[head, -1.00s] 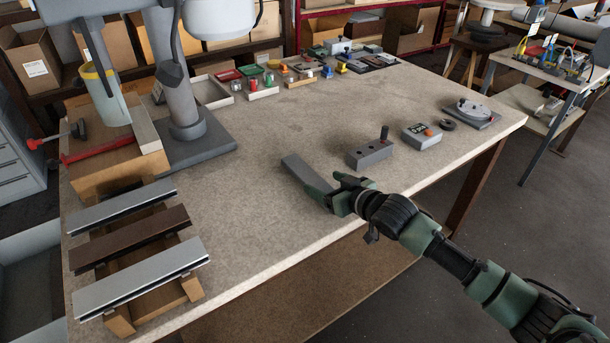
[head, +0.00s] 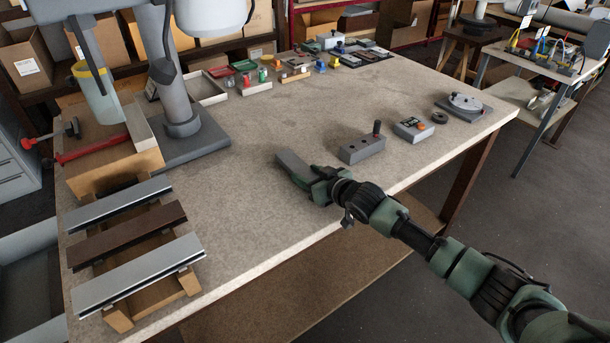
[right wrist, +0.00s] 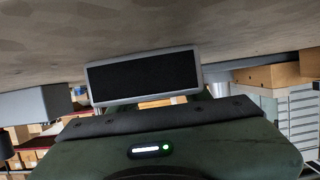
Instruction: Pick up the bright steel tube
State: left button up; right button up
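A grey rectangular metal tube (head: 290,163), the one that fits the bright steel tube, lies on the worktable (head: 245,215) left of the middle block. Its open, dark-bored end (right wrist: 145,78) faces me in the right wrist view, with a pale rim. My right gripper (head: 313,183) is low at the tube's near end, its green fingers apart at either side of that end. Contact cannot be made out. The tube still rests on the table. My left gripper is not in view.
A wooden rack (head: 150,292) at the left front carries two silvery profiles and a brown one (head: 130,235). A grey block with a black knob (head: 362,149) and a control box (head: 413,130) stand right of the gripper. A machine base (head: 190,145) stands behind left.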

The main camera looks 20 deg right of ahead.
aim_at(308, 175)
grip_shut()
jog(key=shift+r, duration=0.15)
jog(key=shift+w+r, duration=0.1)
jog(key=shift+r, duration=0.5)
notch_tip(308, 175, up, 18)
jog(key=b, duration=0.1)
jog(key=s+r+m+h, duration=0.3)
jog(key=s+m+h, duration=0.1)
jog(key=s, duration=1.5)
jog(key=shift+s+t+h, duration=0.35)
jog(key=shift+t+h, duration=0.05)
